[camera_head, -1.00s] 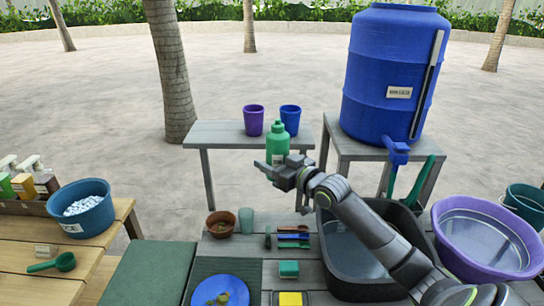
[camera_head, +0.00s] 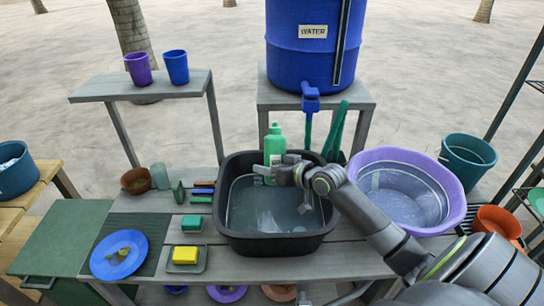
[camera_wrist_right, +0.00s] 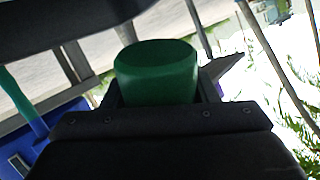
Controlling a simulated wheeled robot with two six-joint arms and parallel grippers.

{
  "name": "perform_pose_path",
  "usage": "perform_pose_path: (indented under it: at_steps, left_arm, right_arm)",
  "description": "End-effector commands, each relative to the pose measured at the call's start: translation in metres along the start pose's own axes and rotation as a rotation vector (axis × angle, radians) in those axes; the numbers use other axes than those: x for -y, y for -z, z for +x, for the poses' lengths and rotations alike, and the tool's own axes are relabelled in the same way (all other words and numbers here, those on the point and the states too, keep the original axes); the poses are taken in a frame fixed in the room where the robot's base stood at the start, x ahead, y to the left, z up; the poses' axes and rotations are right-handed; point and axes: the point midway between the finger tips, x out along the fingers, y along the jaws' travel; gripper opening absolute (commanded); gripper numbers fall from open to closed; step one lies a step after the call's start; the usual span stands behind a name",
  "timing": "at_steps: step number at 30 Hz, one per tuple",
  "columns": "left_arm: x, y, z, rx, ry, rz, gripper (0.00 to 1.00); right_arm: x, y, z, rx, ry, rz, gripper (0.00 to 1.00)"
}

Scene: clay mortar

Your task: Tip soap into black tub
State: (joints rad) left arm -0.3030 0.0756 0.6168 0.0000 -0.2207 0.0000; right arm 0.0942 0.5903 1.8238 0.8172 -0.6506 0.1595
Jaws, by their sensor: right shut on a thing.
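The green soap bottle (camera_head: 274,142) stands upright in the head view, over the back left part of the black tub. My right gripper (camera_head: 268,172) is shut on its lower part. In the right wrist view the green bottle (camera_wrist_right: 156,72) fills the space between the jaws. The black tub (camera_head: 240,240) sits on the grey table and holds clear, greyish water. I cannot tell how far the bottle is above the water. My left gripper is not in view.
A purple basin (camera_head: 450,190) of water stands right of the tub. The blue water barrel (camera_head: 290,60) with its tap (camera_head: 311,98) is behind it. A yellow sponge (camera_head: 185,255) and a blue plate (camera_head: 135,240) lie to the left.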

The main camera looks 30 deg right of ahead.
Motion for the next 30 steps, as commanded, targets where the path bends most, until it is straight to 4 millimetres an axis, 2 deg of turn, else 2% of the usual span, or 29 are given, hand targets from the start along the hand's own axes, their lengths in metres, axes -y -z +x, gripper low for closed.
perform_pose_path:
  at_steps: [5,11,18,25,30]
  left_arm:
    - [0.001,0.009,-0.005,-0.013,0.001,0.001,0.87]
    - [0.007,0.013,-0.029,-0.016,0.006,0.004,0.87]
    - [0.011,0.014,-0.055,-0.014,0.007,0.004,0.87]
    - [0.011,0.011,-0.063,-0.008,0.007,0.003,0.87]
    - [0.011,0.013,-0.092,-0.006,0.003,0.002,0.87]
  right_arm:
    - [0.003,-0.005,-0.001,0.027,0.004,0.029,0.20]
    - [0.009,-0.015,-0.008,0.136,0.003,0.137,0.20]
    - [0.019,-0.046,-0.017,0.356,0.003,0.356,0.20]
    - [0.027,-0.078,-0.025,0.568,0.002,0.568,0.20]
    - [0.032,-0.067,-0.030,0.692,0.002,0.693,0.20]
